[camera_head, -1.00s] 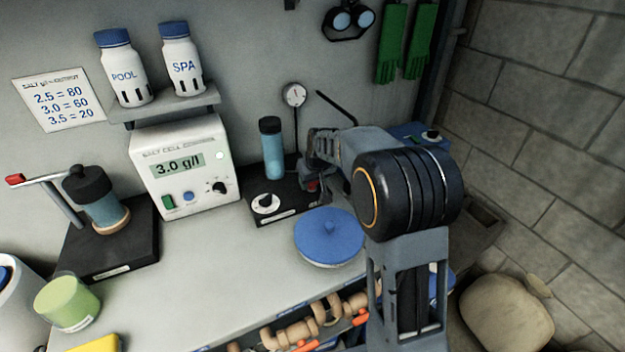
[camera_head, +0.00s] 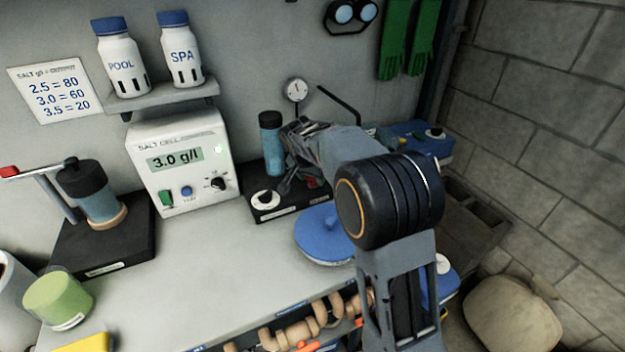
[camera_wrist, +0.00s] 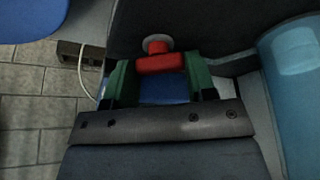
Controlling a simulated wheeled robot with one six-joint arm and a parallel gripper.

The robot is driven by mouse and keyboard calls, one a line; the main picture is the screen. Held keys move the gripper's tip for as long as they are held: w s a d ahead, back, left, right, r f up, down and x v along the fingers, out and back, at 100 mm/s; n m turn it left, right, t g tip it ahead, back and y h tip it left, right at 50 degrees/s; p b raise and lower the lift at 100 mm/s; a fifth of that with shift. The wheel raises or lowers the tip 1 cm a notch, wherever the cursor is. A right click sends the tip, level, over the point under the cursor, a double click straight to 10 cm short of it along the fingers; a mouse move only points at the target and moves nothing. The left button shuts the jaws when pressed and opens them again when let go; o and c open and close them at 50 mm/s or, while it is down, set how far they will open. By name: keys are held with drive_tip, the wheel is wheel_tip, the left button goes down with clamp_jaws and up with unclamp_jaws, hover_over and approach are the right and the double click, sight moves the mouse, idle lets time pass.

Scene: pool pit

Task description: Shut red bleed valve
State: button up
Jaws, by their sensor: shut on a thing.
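The red bleed valve handle (camera_wrist: 160,63) shows in the wrist view as a short red bar below a pale round fitting (camera_wrist: 157,44). It lies crosswise between the two green-padded fingers of my gripper (camera_wrist: 160,76), which is shut on it. In the head view my gripper (camera_head: 297,176) is at the black base (camera_head: 290,213), beside the blue cylinder (camera_head: 271,145). Only a small red part of the valve (camera_head: 312,182) shows there; the gripper and arm hide the rest.
A blue round lid (camera_head: 325,232) lies on the bench below my arm. The salt cell box (camera_head: 180,165) stands further left. The bench front left of the lid is clear.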

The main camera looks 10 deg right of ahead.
drive_tip(key=m+g+h, duration=0.1)
drive_tip(key=m, duration=0.2)
drive_tip(key=shift+w+a+m+b, duration=0.1)
drive_tip(key=shift+m+b, duration=0.2)
drive_tip(key=shift+w+m+g, duration=0.1)
drive_tip(key=shift+m+g, duration=0.7)
drive_tip(key=shift+m, duration=1.4)
drive_tip(key=o, duration=0.9)
drive_tip(key=shift+o, duration=0.2)
drive_tip(key=p+v, duration=0.2)
drive_tip(key=v, duration=1.1)
drive_tip(key=shift+a+r, duration=0.25)
drive_tip(key=shift+a, duration=0.2)
